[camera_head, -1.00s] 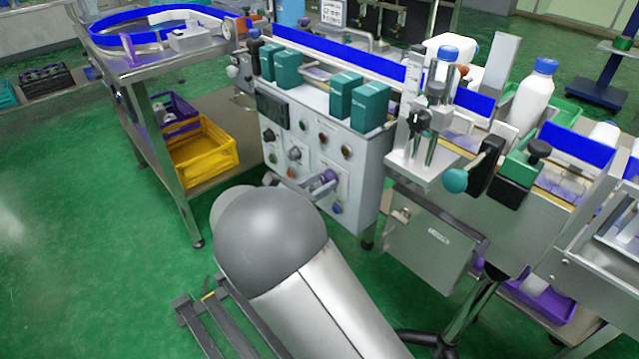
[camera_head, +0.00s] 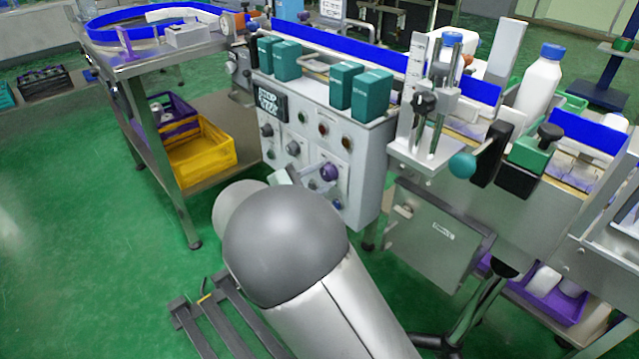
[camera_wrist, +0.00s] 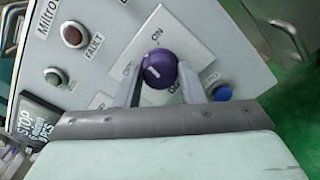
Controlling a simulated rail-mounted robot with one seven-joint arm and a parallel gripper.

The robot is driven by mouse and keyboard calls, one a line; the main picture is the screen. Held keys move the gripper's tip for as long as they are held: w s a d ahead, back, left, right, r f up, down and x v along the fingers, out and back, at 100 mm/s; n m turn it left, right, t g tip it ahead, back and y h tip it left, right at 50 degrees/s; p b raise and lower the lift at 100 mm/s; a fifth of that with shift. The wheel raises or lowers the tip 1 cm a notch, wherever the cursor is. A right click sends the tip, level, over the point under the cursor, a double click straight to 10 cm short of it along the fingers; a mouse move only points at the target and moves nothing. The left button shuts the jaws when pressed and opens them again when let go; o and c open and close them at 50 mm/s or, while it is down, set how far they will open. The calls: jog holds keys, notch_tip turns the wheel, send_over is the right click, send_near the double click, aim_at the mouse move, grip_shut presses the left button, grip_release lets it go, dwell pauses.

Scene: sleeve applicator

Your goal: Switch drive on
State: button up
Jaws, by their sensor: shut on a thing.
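A round purple knob (camera_wrist: 160,66) with a white pointer mark sits on a white label plate with ON lettering, on the grey control cabinet. It also shows in the head view (camera_head: 330,172) on the cabinet's front. My gripper (camera_wrist: 158,76) is shut on this knob, one finger on each side. In the head view my grey wrist hides much of the gripper. A small display (camera_head: 268,103) on the cabinet is lit with white text including STOP; it also shows at the left of the wrist view (camera_wrist: 38,118).
A red FAULT button (camera_wrist: 74,35), a green button (camera_wrist: 54,77) and a blue button (camera_wrist: 222,92) surround the knob. Green boxes (camera_head: 371,95) stand on the cabinet top. A yellow crate (camera_head: 200,150) is under the table at left.

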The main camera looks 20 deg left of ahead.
jog(key=shift+s+f+m+b, duration=0.1)
jog(key=shift+f+m+b, duration=0.05)
jog(key=shift+m+b, duration=3.45)
jog(key=shift+m, duration=0.4)
jog(key=o, duration=1)
jog(key=shift+a, duration=0.1)
jog(key=p+v, duration=0.5)
jog(key=v, duration=1.2)
jog(key=shift+s+a, duration=0.15)
